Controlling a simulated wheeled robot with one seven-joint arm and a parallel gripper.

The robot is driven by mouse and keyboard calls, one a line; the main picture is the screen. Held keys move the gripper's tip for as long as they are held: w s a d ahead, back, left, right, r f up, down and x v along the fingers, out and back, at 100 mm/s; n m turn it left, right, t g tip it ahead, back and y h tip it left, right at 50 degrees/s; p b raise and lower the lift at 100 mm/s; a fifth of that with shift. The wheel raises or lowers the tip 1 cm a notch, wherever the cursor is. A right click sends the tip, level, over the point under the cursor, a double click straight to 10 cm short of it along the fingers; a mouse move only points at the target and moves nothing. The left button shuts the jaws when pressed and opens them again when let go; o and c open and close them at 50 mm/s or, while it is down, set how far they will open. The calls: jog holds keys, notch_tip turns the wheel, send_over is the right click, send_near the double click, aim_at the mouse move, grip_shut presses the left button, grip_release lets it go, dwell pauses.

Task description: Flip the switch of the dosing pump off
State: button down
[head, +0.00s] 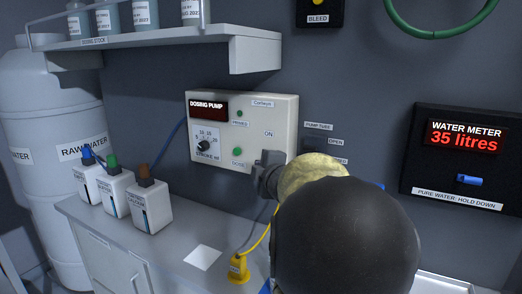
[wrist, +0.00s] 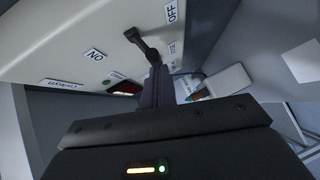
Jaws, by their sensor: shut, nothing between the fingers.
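The dosing pump (head: 222,125) is a pale box on the wall with a dark red display, a dial and green buttons. Its ON label (head: 268,133) shows above my gripper (head: 264,170); the switch and OFF label are hidden there by my gripper and arm. In the wrist view the black switch lever (wrist: 140,43) stands out from the panel between the ON label (wrist: 96,55) and the OFF label (wrist: 171,11). My shut, empty fingers (wrist: 156,80) are at the lever's outer end. I cannot tell whether they touch it, or which way it leans.
Small bottles with blue, green and brown caps (head: 145,205) stand on the counter (head: 180,240) at left. A yellow plug (head: 238,268) with a cord is below the pump. A shelf (head: 160,45) hangs above. The water meter (head: 463,160) is at right.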

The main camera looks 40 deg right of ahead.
jog(key=w+a+r+p+v, duration=0.1)
jog(key=a+p+v, duration=0.1)
jog(key=v, duration=1)
jog(key=shift+s+a+r, duration=0.25)
jog(key=shift+s, duration=0.15)
jog(key=shift+w+f, duration=0.1)
jog(key=shift+w, duration=0.1)
